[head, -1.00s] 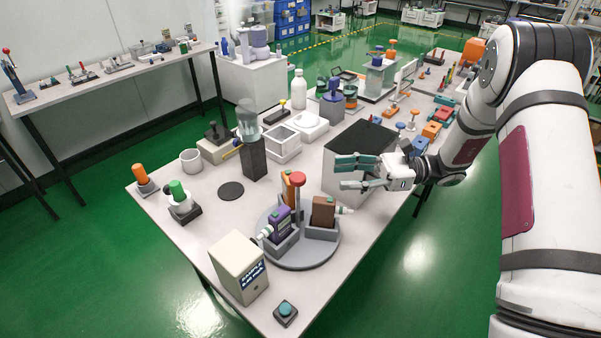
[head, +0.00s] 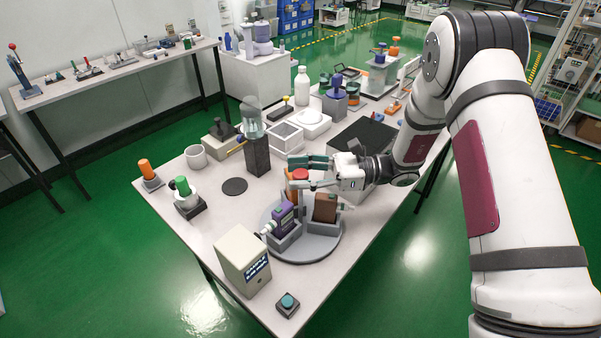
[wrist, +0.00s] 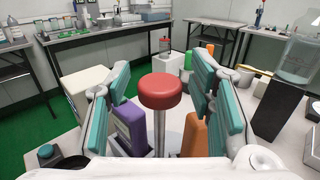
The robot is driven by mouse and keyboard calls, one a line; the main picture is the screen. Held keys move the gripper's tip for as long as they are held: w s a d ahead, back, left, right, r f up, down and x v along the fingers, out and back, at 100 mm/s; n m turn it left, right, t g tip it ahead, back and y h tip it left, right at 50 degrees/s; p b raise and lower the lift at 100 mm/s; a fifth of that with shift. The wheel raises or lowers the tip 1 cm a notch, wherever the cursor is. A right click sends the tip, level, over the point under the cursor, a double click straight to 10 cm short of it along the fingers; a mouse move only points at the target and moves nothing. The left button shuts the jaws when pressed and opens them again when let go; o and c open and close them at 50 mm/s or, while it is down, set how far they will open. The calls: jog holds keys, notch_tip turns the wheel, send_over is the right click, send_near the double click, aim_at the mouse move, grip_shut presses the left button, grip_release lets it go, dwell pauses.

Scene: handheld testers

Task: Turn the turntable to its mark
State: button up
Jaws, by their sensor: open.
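The grey round turntable (head: 318,249) stands near the table's front edge. It carries a purple handheld tester (head: 284,219), a brown one (head: 325,207) and an orange one, mostly hidden in the head view, each in a grey holder. A red knob (head: 300,174) tops a post at its middle. My gripper (head: 308,173) is open at the knob's height. In the wrist view the red knob (wrist: 161,90) is between the teal finger pads, with gaps on both sides, so I see no grip on it. I cannot make out the turntable's mark.
A dark box (head: 362,140) is behind my gripper. A clear-topped dark pillar (head: 257,150) stands behind left. A dark disc (head: 234,186) lies on clear table.

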grip_shut()
